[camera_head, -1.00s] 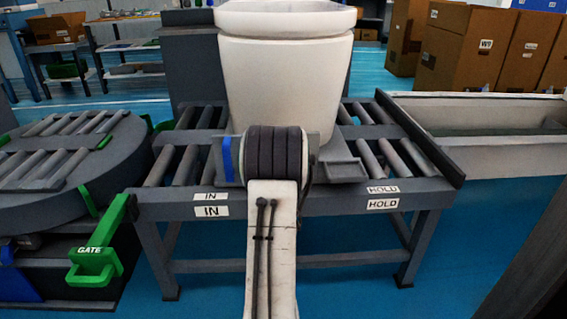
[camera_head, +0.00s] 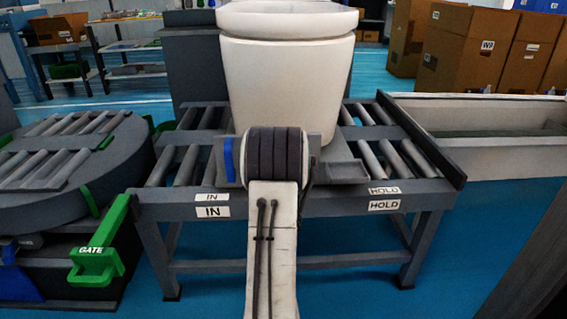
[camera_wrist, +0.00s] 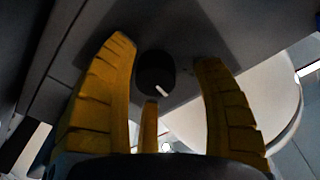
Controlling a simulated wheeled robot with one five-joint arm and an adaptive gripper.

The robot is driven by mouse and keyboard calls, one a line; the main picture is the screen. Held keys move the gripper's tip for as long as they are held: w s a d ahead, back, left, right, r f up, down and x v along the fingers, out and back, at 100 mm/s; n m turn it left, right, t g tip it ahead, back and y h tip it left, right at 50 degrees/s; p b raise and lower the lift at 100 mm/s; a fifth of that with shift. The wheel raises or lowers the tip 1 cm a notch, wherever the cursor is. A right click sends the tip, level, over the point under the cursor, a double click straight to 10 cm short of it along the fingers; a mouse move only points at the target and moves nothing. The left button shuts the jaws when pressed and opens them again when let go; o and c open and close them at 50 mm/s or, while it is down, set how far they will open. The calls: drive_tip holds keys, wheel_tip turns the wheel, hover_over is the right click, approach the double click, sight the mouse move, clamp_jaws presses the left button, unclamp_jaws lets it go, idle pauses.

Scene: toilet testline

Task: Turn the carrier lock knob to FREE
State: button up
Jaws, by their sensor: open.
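The carrier lock knob (camera_wrist: 156,74) is a dark round knob with a white pointer mark in the wrist view. The mark points toward the lower right; no FREE label is readable. My gripper (camera_wrist: 162,62) is open, with yellow fingers on the left and right of the knob and a third finger below it. I cannot tell whether any finger touches the knob. In the head view my arm hides the knob and gripper. A carrier (camera_head: 345,172) with a blue part (camera_head: 228,160) at its left sits on the roller conveyor, under a white toilet (camera_head: 288,85).
The conveyor frame (camera_head: 330,200) bears IN and HOLD labels. A green GATE handle (camera_head: 97,255) and a round roller table (camera_head: 75,160) stand at the left. A pale trough (camera_head: 490,105) is at the right, cardboard boxes (camera_head: 475,45) behind it.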

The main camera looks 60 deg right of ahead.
drive_tip(key=shift+f, duration=0.1)
drive_tip(key=v, duration=0.7)
drive_tip(key=shift+a, duration=0.2)
drive_tip(key=shift+s, duration=0.1)
idle(0.3)
